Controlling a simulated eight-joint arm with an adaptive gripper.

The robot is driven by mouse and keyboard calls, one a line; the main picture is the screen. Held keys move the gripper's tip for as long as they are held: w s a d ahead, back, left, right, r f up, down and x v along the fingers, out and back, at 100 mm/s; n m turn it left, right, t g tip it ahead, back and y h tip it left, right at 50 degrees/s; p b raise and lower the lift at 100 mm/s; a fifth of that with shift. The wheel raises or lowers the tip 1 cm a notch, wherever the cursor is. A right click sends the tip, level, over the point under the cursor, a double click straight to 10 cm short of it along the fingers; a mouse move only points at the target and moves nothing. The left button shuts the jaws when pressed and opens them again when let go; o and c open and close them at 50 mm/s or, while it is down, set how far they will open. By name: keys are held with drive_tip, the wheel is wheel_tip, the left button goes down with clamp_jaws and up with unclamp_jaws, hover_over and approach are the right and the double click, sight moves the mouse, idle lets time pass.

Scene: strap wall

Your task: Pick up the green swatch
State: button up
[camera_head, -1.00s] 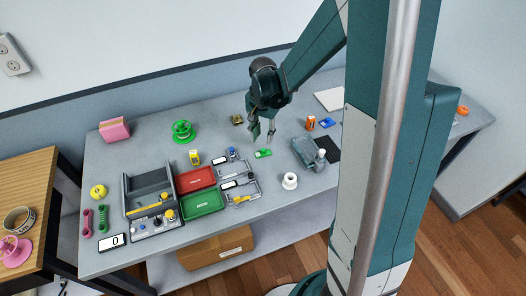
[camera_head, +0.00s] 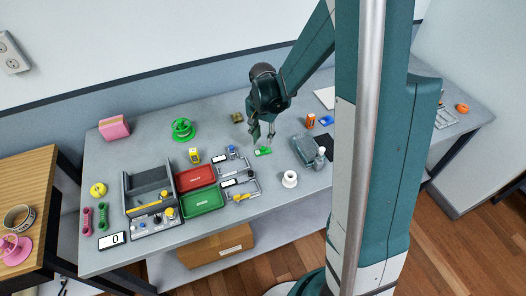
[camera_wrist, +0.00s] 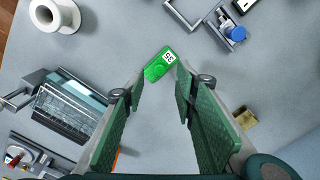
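The green swatch (camera_head: 263,151) lies flat on the grey table, near the table's middle. In the wrist view the green swatch (camera_wrist: 159,65) carries a white label that seems to read 56 or 95. My gripper (camera_head: 263,138) is just above and beside the swatch in the head view. In the wrist view my gripper (camera_wrist: 160,85) is open, with its two green finger pads apart and nothing between them. The swatch shows beyond the fingertips, near the gap between them. I cannot tell the exact height of the fingertips over the table.
Wire holders (camera_head: 240,190), a red tray (camera_head: 195,179) and a green tray (camera_head: 202,201) lie left. Table around the swatch is bare.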

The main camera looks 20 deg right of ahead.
sight(263, 147)
drive_tip(key=shift+f, duration=0.1)
idle(0.3)
drive_tip(key=shift+f, duration=2.5)
clamp_jaws()
